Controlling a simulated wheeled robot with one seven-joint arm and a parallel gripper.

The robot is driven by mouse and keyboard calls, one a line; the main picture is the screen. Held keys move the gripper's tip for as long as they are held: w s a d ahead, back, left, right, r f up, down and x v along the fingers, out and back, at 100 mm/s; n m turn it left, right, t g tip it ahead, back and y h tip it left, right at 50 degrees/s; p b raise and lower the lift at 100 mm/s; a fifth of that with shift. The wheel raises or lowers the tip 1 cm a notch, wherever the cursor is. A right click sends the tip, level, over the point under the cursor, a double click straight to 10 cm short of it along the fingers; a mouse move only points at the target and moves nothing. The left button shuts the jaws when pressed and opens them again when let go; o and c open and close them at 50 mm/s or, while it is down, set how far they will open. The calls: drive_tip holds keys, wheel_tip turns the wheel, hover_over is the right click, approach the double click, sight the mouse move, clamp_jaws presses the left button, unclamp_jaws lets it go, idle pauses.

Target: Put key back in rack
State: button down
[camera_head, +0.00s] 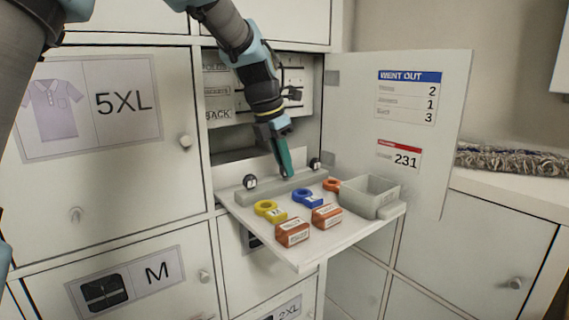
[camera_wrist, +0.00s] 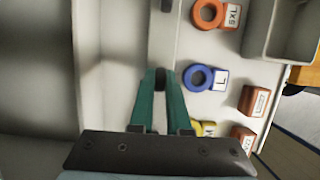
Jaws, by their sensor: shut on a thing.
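My gripper (camera_head: 285,172), with green fingers, points down over the grey bar (camera_head: 300,184) along the back of the pulled-out shelf. In the wrist view, its fingertips (camera_wrist: 160,78) are close together around a small dark thing (camera_wrist: 160,84), mostly hidden; I cannot tell what it is. Ring-shaped tags lie on the shelf in front of the bar: yellow (camera_head: 270,211), blue (camera_head: 307,198), marked L in the wrist view (camera_wrist: 200,78), and orange (camera_head: 331,185), marked 5XL there (camera_wrist: 210,14).
Two orange-brown boxes (camera_head: 292,232) (camera_head: 326,215) sit at the shelf's front. An open grey bin (camera_head: 385,194) stands at its right end. The opened door (camera_head: 430,130) stands right of the shelf. Labelled panels (camera_head: 219,91) show inside the cupboard. A rolled mat (camera_head: 510,159) lies farther right.

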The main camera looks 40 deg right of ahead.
drive_tip(key=shift+f, duration=0.3)
idle(0.5)
drive_tip(key=c, duration=0.8)
unclamp_jaws()
drive_tip(key=b+v, duration=0.2)
drive_tip(key=v, duration=0.8)
drive_tip(key=shift+r, duration=0.4)
drive_tip(key=shift+a, duration=0.1)
